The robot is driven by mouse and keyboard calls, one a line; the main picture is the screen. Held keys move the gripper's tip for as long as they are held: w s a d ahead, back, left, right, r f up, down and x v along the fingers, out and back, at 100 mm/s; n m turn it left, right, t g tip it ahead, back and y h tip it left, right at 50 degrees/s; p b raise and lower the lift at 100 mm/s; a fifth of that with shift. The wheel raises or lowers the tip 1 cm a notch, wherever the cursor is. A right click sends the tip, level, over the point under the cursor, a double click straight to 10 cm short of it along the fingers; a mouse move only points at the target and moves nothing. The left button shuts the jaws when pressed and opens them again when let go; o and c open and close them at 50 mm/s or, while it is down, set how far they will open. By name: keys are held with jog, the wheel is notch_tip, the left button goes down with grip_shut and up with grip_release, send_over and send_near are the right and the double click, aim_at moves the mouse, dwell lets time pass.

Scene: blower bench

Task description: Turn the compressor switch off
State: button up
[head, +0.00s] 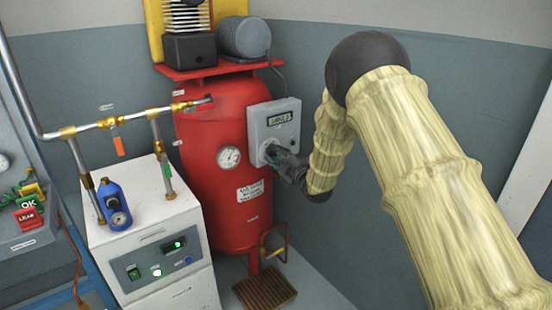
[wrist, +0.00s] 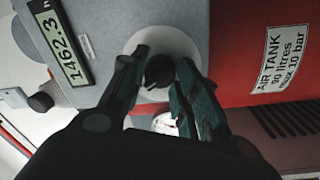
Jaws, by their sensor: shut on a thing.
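The compressor switch (wrist: 158,72) is a black round knob on a pale round plate, on the front of a grey control box (head: 258,122) mounted on the red air tank. In the wrist view my gripper (wrist: 160,75) has its two dark fingers on either side of the knob, shut on it. In the head view my gripper (head: 277,163) reaches the lower part of the box from the right and covers most of the switch. The knob's pointer position cannot be made out clearly.
A pressure gauge (head: 229,157) sits on the tank (head: 205,210) left of the box. A white cabinet (head: 165,255) with a blue bottle-shaped unit (head: 113,200) stands further left, under metal pipes.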

dwell(0.4)
jog(key=o, duration=1)
jog(key=v, duration=1.2)
